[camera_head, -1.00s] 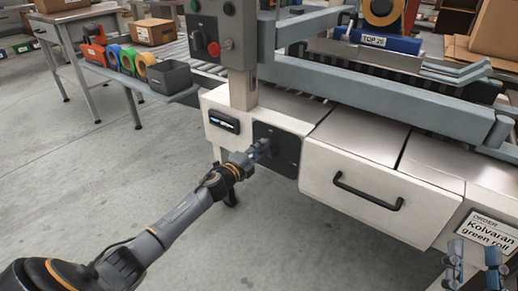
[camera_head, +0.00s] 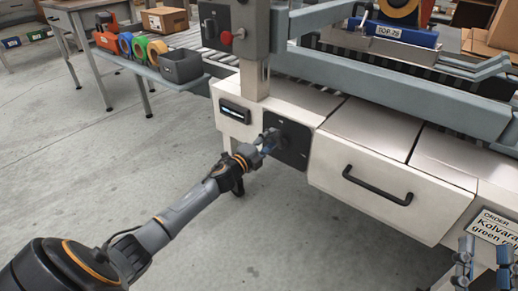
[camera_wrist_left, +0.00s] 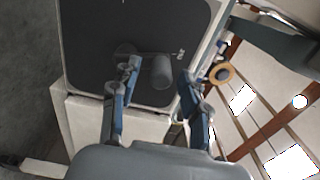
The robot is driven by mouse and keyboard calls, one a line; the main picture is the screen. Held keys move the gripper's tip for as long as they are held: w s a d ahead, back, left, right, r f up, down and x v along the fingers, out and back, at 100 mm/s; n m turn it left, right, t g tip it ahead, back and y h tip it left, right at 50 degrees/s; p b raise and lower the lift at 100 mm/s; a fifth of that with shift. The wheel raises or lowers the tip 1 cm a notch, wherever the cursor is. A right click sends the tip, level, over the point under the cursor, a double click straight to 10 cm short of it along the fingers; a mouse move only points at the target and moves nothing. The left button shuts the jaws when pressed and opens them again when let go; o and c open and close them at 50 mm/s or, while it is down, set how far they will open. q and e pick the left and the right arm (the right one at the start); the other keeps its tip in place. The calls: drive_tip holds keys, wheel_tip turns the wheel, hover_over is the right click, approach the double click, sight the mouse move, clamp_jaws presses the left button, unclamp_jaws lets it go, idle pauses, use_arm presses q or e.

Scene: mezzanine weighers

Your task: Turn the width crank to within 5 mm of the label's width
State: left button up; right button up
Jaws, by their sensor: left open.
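The width crank shows in the left wrist view as a dark arm with a cylindrical grey knob (camera_wrist_left: 161,72) on a black panel (camera_wrist_left: 85,35). In the head view the same panel (camera_head: 296,153) is on the white machine's front, with the crank mostly hidden by my gripper. My left gripper (camera_head: 268,143) is at the panel. In the left wrist view its open fingers (camera_wrist_left: 160,84) stand either side of the knob; I cannot tell whether they touch it. A small lit display (camera_head: 235,110) is left of the panel, its reading illegible. My right gripper (camera_head: 484,256) is open at lower right.
A white drawer (camera_head: 375,195) with a black handle is right of the panel. An order card (camera_head: 495,226) reading "Kolvaran green roll" is partly behind my right gripper. A control box (camera_head: 232,25) with a red button is above. A grey bin (camera_head: 181,68) and tape rolls stand at left. Open floor is in front.

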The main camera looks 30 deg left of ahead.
use_arm(q)
drive_tip(key=s, duration=1.1)
drive_tip(key=shift+a, duration=0.4)
drive_tip(key=shift+s, duration=0.1)
